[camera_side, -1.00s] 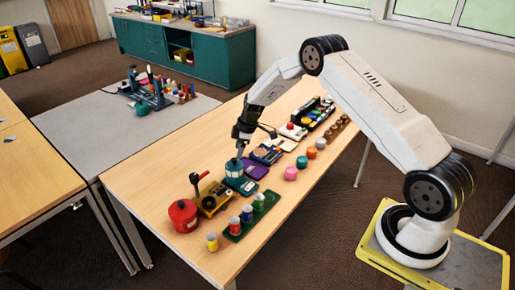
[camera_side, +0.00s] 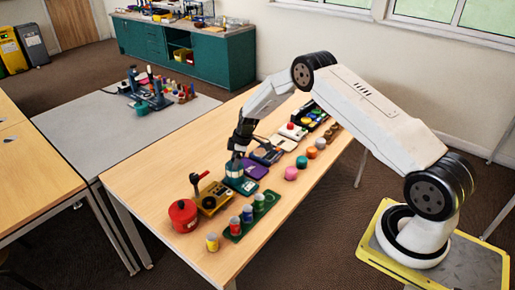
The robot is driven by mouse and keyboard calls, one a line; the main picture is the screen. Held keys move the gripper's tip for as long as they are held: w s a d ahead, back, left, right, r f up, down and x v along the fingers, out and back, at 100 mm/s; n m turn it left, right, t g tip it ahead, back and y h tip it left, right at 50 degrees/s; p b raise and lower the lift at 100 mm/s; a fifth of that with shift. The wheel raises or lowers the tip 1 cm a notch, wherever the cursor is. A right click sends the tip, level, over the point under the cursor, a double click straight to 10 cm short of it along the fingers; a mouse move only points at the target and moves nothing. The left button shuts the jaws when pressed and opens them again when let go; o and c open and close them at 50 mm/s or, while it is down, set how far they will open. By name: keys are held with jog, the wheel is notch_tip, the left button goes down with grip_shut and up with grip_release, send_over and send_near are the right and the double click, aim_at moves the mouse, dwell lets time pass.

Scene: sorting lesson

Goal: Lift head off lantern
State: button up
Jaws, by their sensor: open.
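A small teal item (camera_side: 235,172), which looks like the lantern, stands on a teal base (camera_side: 246,187) near the middle of the wooden table. My gripper (camera_side: 236,157) points down right over its top and is open. The fingers overlap the upper part of the item in the picture. The head is largely hidden by the fingers, and I cannot tell whether they touch it.
A yellow box with a red-knobbed lever (camera_side: 212,197) and a red pot (camera_side: 183,214) stand to the left. A green rack (camera_side: 262,213) with several small jars is in front.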

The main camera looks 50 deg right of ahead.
grip_shut()
jog(key=shift+r, duration=0.1)
jog(key=shift+r, duration=0.8)
jog(key=s+a+r, duration=0.2)
jog(key=s+r, duration=0.9)
jog(key=s, duration=0.2)
jog(key=shift+s+a, duration=0.3)
jog(key=shift+s, duration=0.05)
jog(key=shift+r, duration=0.1)
